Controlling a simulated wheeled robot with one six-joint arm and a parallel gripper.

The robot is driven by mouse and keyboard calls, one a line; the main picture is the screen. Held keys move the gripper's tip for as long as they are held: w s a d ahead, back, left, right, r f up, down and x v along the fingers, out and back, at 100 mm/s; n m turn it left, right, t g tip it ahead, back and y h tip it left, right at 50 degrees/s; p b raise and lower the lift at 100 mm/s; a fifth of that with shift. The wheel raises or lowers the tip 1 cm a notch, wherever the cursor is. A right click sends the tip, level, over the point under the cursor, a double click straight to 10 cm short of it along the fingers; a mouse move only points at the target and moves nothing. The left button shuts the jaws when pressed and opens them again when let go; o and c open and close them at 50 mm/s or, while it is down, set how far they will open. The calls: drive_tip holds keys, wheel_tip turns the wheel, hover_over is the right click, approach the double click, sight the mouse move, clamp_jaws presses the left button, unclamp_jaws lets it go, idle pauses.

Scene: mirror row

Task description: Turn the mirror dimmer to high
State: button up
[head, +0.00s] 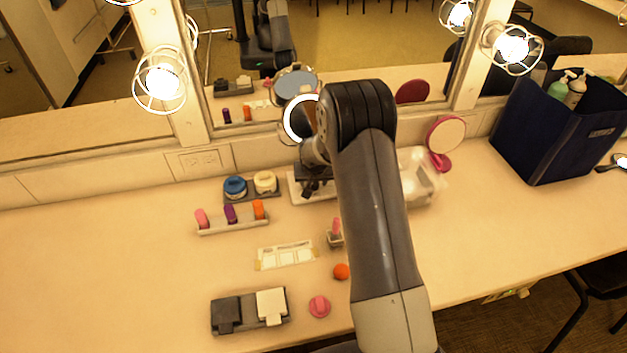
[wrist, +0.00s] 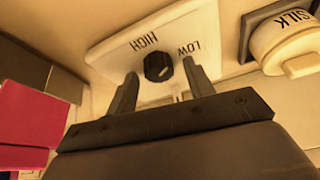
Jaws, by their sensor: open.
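The mirror dimmer is a white plate (wrist: 205,25) with a round black knob (wrist: 158,67), seen in the wrist view. HIGH and LOW are printed on it, upside down in this view, HIGH to the left and LOW to the right. I cannot tell for sure which way the knob's mark points. My gripper (wrist: 160,69) is open, with one finger on each side of the knob; I cannot tell whether they touch it. In the head view my gripper (head: 313,187) is over the plate (head: 297,192), and my arm and gripper hide the knob.
A blue-topped jar (head: 235,187) and a cream-lidded jar (head: 265,182) stand just left of the plate. A clear bin (head: 425,185) and a pink round mirror (head: 446,135) stand to its right. The lit mirror wall rises behind.

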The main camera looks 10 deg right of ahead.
drive_tip(key=c, duration=1)
drive_tip(key=shift+n, duration=0.3)
drive_tip(key=shift+f+n+y+b, duration=0.2)
drive_tip(key=shift+n+y+b, duration=0.3)
drive_tip(key=shift+n+b, duration=0.7)
drive_tip(key=n+y+b, duration=0.1)
drive_tip(key=n+b, duration=0.2)
drive_tip(key=b, duration=0.1)
drive_tip(key=shift+w+d+f+b, duration=0.1)
drive_tip(key=shift+b, duration=0.25)
drive_tip(key=shift+n+y+b, duration=0.4)
drive_tip(key=shift+n+b, duration=0.4)
drive_tip(key=shift+b, duration=0.35)
drive_tip(key=shift+r+n+g+y+b, duration=0.15)
drive_tip(key=shift+n+g+y+b, duration=0.15)
drive_tip(key=shift+n+b, duration=0.45)
drive_tip(key=shift+r+n+g+y+b, duration=0.2)
drive_tip(key=shift+n+g+b, duration=0.1)
drive_tip(key=shift+n+b, duration=0.45)
